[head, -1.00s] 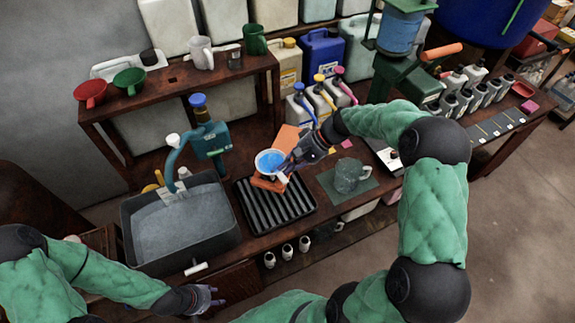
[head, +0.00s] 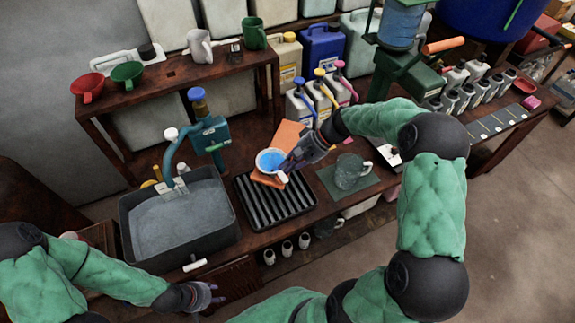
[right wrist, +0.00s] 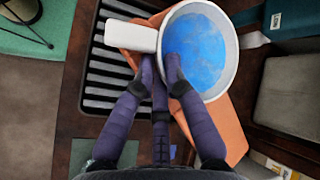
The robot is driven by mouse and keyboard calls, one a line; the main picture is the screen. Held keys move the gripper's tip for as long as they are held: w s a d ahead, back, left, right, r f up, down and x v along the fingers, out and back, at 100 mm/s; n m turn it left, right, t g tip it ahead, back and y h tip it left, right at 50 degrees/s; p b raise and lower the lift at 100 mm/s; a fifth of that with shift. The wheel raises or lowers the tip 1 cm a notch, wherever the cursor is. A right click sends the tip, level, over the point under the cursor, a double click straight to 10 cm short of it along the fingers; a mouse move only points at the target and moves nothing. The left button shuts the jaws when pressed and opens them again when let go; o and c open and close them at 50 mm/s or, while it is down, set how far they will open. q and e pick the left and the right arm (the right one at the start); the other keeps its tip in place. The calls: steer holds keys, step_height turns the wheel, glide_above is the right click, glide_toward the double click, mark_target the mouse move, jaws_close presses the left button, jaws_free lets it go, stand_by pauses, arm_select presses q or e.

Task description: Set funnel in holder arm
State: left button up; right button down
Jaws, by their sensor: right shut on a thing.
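A red funnel (head: 87,88) and a green funnel (head: 127,74) sit on top of the wooden shelf at the left. My right gripper (head: 282,166) is shut on the rim of a white handled vessel (head: 260,168) with blue inside, above the black ribbed tray. In the right wrist view, the fingers (right wrist: 161,68) straddle the wall of the white vessel (right wrist: 229,82); its handle points left. My left gripper (head: 214,296) is empty near the front edge, its fingers apparently apart. I cannot clearly make out a holder arm.
An orange flat piece (head: 288,136) lies under and behind the vessel. The ribbed tray (head: 277,218) stands between a grey sink (head: 130,228) and a clear jug (head: 350,172) on a green mat. A teal pump (head: 209,140) rises behind the sink. Pump-topped jugs (head: 325,97) stand behind.

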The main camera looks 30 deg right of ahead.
steer(key=shift+s+a+f, duration=0.15)
steer(key=shift+s+f, duration=0.05)
steer(key=shift+s, duration=0.05)
steer(key=c, duration=1.2)
jaws_free()
steer(key=shift+r, duration=0.15)
steer(key=v, duration=1.2)
steer(key=shift+w, duration=0.1)
